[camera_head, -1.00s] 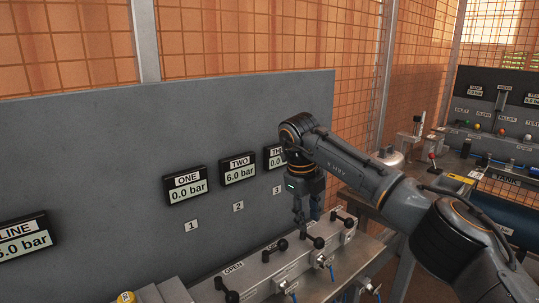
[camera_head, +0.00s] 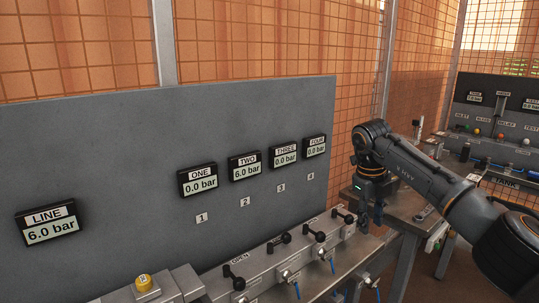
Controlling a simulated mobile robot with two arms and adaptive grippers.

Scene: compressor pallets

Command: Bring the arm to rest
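My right arm comes in from the right in the head view. Its gripper (camera_head: 370,216) points down just right of the valve block (camera_head: 262,268), clear of the nearest black lever (camera_head: 343,214). The fingers look small and dark, and I cannot tell whether they are open or shut. No held thing shows. My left gripper is out of view.
A grey panel (camera_head: 105,150) carries displays: LINE (camera_head: 48,222) 6.0 bar, ONE (camera_head: 198,179) 0.0, TWO (camera_head: 244,166) 6.0, THREE (camera_head: 285,153) 0.0, FOUR (camera_head: 316,146) 0.0. A yellow knob (camera_head: 143,282) is at the front. A second bench stands at the right.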

